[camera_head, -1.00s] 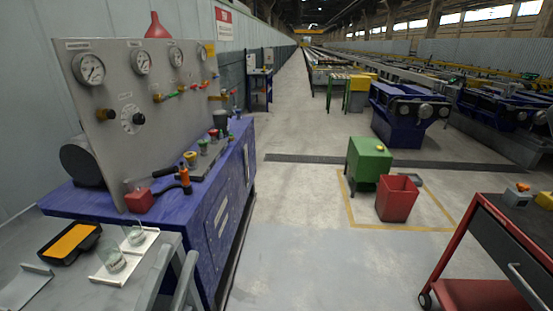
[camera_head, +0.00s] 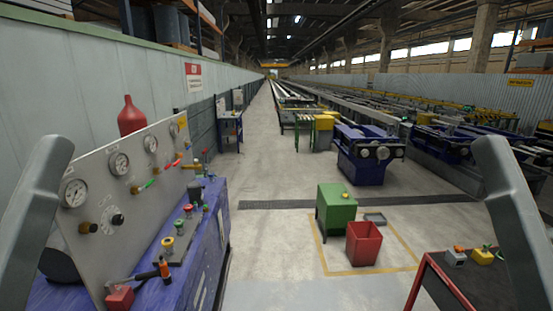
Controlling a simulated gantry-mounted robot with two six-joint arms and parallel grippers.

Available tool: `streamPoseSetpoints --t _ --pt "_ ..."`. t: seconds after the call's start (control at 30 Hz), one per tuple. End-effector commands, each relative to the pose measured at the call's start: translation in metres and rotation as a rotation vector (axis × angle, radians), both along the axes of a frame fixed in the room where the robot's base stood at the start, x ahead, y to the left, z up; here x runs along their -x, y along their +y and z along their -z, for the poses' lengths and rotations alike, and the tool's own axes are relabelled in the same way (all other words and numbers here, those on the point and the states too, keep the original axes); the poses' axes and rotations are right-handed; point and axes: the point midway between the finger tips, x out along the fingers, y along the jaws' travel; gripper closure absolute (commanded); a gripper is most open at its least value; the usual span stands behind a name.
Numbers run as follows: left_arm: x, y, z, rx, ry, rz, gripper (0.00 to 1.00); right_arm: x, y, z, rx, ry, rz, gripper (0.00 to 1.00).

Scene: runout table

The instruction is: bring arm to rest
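Two grey arm links of mine stand at the left and right edges of the head view. They rise from the bottom of the picture, and both grippers are outside the view. I cannot see whether either gripper is open or holds anything. Nothing is seen touching the visible links.
A blue bench (camera_head: 208,246) with a gauge panel (camera_head: 135,180) stands at left, a red bottle (camera_head: 131,117) behind it. A green box (camera_head: 336,207) and red bin (camera_head: 363,244) stand on the floor ahead. A red-edged cart (camera_head: 435,268) is at lower right. The middle aisle is clear.

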Motion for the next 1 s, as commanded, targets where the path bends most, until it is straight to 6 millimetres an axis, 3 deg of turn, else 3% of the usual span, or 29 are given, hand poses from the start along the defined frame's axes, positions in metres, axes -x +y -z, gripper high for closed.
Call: streamPoseSetpoints --t 0.03,0.1,0.2,0.33,0.47,1.0 --pt "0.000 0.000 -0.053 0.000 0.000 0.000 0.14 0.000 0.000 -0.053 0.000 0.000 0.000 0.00" --pt "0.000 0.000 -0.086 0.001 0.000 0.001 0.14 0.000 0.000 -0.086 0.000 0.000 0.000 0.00" --pt "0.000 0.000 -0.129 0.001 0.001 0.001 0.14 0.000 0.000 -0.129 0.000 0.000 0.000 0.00" --pt "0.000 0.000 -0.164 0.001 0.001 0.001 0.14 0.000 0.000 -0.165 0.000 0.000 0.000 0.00" --pt "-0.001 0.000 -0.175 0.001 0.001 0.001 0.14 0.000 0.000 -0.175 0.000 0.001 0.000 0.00" --pt "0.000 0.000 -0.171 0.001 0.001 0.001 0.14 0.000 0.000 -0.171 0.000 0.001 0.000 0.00"
